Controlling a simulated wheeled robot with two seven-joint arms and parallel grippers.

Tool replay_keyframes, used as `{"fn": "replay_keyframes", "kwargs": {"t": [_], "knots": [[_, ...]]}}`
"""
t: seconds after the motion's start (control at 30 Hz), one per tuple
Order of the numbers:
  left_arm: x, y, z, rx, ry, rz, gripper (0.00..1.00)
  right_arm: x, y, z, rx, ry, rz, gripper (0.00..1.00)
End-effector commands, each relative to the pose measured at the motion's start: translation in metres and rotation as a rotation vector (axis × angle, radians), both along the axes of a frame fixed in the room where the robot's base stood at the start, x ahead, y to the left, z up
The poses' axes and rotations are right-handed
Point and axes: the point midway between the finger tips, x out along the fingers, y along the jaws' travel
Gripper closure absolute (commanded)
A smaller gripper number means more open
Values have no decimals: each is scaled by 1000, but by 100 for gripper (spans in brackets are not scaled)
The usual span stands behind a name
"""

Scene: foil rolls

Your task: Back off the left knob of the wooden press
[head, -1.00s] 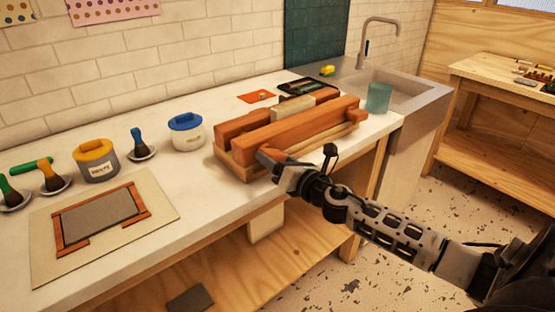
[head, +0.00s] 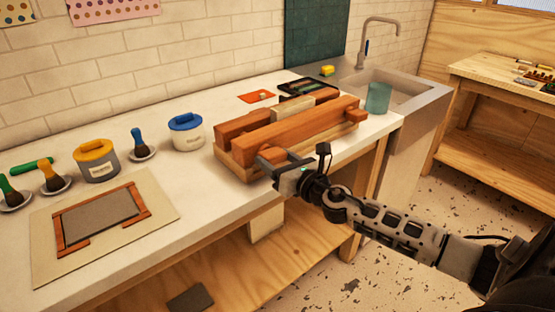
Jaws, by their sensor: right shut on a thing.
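The wooden press (head: 300,133) lies on the white bench top, its two reddish beams running from front left to back right. A pale block (head: 293,109) sits between the beams. The right knob (head: 355,116) shows at the far right end of the front beam. My right gripper (head: 268,160) is at the left end of the front beam, shut on the left knob, which its fingers mostly hide. My left gripper is not in view.
A blue-lidded jar (head: 187,132) stands left of the press, and a teal cup (head: 378,97) stands to its right near the sink (head: 405,90). A framed board (head: 101,219) lies at front left. The bench's front edge runs under my right arm.

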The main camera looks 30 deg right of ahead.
Motion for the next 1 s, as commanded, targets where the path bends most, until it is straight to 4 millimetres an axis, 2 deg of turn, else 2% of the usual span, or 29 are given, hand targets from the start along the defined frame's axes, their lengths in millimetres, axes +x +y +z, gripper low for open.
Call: {"fn": "replay_keyframes", "kwargs": {"t": [0.07, 0.1, 0.17, 0.2, 0.57, 0.67, 1.0], "knots": [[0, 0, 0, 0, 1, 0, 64, 2, 2, 5, 2, -10, 5, 62], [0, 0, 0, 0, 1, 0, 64, 2, 2, 5, 2, -10, 5, 37], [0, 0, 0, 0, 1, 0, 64, 1, 2, 5, 3, -9, 4, 20], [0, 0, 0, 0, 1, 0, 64, 1, 2, 4, 3, -8, 4, 18], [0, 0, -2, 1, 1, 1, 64, -6, -1, 0, 2, -2, 1, 18], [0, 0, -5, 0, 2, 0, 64, -18, -1, -1, 2, 1, 2, 18], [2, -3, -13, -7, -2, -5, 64, -80, -5, -3, 2, 1, 3, 18]]}}
